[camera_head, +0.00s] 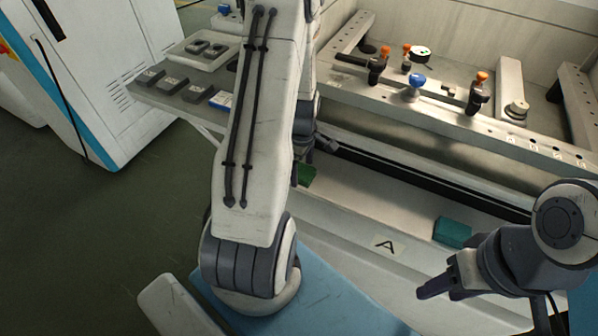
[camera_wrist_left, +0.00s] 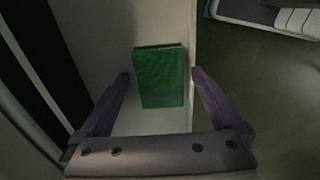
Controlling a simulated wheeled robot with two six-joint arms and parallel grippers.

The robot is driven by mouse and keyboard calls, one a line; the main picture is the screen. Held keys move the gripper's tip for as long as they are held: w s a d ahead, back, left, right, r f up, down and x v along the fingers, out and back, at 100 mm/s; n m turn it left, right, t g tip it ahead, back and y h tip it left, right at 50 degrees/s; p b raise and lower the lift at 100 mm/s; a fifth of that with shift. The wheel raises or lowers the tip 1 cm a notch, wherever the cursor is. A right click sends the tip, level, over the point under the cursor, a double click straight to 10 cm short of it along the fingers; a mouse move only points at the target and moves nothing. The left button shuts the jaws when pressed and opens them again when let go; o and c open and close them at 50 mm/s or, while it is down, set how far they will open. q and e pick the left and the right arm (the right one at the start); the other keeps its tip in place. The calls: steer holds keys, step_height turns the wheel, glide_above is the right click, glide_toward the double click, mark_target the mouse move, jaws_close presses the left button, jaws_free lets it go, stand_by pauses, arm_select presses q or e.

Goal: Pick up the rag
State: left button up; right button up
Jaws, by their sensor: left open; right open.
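A green, folded, rag-like piece (camera_wrist_left: 160,75) with a darker stripe near its lower edge lies flat on a pale ledge in the left wrist view. In the head view only a corner of this green rag (camera_head: 306,175) shows beside my left arm. My left gripper (camera_wrist_left: 160,88) is open above it, one purple finger on each side, not closed on it. In the head view the left gripper is mostly hidden behind my own arm. My right gripper (camera_head: 436,289) is open and empty at the lower right.
A teal block-like piece (camera_head: 453,232) lies on the ledge right of a label marked A (camera_head: 384,245). A machine bed with orange-knobbed clamps (camera_head: 479,92) rises behind. A grey side table (camera_head: 185,103) holds small dark blocks. Open floor lies left.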

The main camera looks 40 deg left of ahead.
mark_target(303, 171)
arm_select(q)
steer(key=c, duration=1.4)
steer(key=shift+r, duration=0.15)
step_height(303, 171, up, 4)
steer(key=shift+d+r, duration=0.15)
steer(key=d+r, duration=0.2)
steer(key=d, duration=0.1)
steer(key=d+r, duration=0.2)
steer(key=d, duration=0.2)
steer(key=d+r, duration=0.2)
steer(key=d, duration=0.2)
steer(key=shift+d+r, duration=0.2)
